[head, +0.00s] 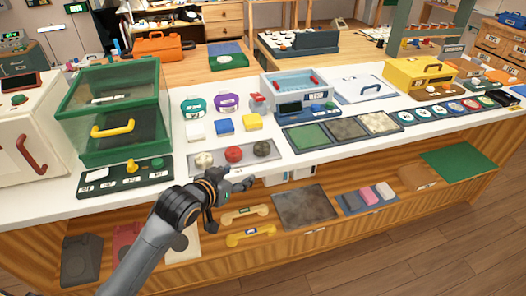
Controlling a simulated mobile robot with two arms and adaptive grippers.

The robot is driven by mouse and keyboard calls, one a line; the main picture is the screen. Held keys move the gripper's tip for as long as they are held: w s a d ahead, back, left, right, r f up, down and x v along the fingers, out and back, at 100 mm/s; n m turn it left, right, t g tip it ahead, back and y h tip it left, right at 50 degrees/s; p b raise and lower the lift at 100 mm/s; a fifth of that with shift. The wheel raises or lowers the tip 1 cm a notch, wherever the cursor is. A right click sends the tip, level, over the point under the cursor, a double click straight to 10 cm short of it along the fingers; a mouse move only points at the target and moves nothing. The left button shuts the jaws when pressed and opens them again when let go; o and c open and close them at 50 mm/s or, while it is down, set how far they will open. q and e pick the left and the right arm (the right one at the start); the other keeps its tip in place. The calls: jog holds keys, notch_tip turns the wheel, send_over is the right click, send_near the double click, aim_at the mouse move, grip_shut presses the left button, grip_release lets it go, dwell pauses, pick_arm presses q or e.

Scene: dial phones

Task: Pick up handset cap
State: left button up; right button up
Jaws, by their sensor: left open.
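Three round cap-like pieces sit in a row on a grey tray (220,170) on the white counter: a cream one (203,160), a red one (233,153) and a dark grey one (262,149). I cannot tell for sure which of them is the handset cap. My left gripper (246,182) is open, with nothing seen between its fingers. It is just in front of the counter's front edge, below the tray in the picture and apart from the caps. My right gripper is not in view.
A cream handset (244,213) and a yellow handset (250,236) lie on the lower shelf. A green glass-fronted box (110,105) and a dark control panel (125,178) stand left of the tray. Flat test pads (308,137) lie right of it.

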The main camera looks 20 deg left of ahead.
pick_arm(q)
notch_tip(320, 180, up, 3)
jog(key=w+t, duration=0.1)
jog(key=w, duration=0.1)
send_near(260, 148)
jog(key=x, duration=0.3)
jog(key=shift+w+f, duration=0.15)
jog(key=shift+w, duration=0.2)
jog(key=shift+b+x, duration=0.35)
jog(key=shift+x, duration=2.8)
jog(key=shift+s, duration=0.1)
jog(key=c, duration=0.8)
